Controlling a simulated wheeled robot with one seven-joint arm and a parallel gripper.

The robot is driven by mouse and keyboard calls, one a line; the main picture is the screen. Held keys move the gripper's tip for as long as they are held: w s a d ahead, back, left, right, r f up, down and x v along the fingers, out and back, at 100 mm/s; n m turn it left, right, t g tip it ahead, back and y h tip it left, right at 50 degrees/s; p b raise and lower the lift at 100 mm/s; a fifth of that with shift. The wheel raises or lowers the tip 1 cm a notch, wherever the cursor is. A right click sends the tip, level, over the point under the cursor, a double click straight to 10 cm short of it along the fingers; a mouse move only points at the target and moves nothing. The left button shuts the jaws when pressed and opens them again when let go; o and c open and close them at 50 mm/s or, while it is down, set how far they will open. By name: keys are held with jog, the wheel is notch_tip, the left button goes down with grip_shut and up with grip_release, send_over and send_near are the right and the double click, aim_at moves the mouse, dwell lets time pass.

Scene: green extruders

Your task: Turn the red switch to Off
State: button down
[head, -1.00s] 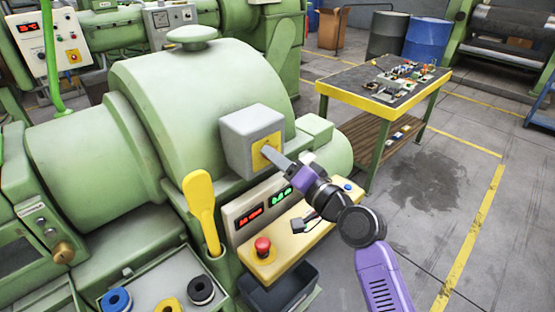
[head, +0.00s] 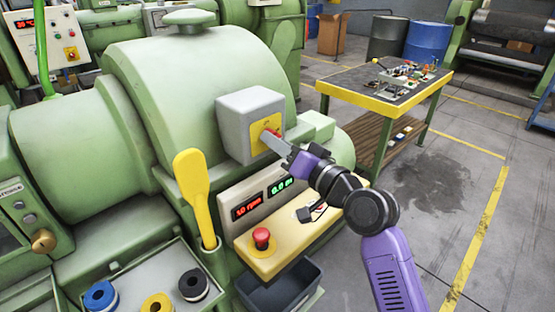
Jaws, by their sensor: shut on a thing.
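The red switch (head: 270,133) sits on a yellow plate (head: 258,138) on the right face of a grey box (head: 236,122), which is fixed to the green extruder (head: 195,80). Only a small red part of the switch shows. My gripper (head: 272,138) reaches in from the right, with its tips at the yellow plate. It is shut on the switch. The fingers hide most of the switch, so its exact angle and any position labels cannot be read.
Below are red and green displays (head: 262,197) and a yellow panel with a red mushroom button (head: 261,236). A yellow scoop (head: 194,190) stands upright left of it. A dark bin (head: 285,288) is underneath. A yellow-edged table (head: 345,95) with small parts stands behind right.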

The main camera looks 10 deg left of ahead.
jog(key=shift+w+d+f+n+g+y+b, duration=0.15)
jog(key=shift+n+y+b, duration=0.1)
jog(key=shift+n+b, duration=2.75)
jog(key=shift+a+r+n+g+y+b, duration=0.1)
jog(key=shift+n+g+y+b, duration=0.15)
jog(key=shift+n+b, duration=2.75)
jog(key=shift+w+d+f+n+g+y+b, duration=0.1)
jog(key=shift+n+y+b, duration=0.2)
jog(key=shift+n+b, duration=2.7)
jog(key=m+b, duration=0.2)
jog(key=b, duration=0.1)
jog(key=shift+m, duration=0.3)
jog(key=c, duration=1.1)
grip_release()
jog(key=v, duration=0.7)
jog(key=shift+s+d, duration=0.3)
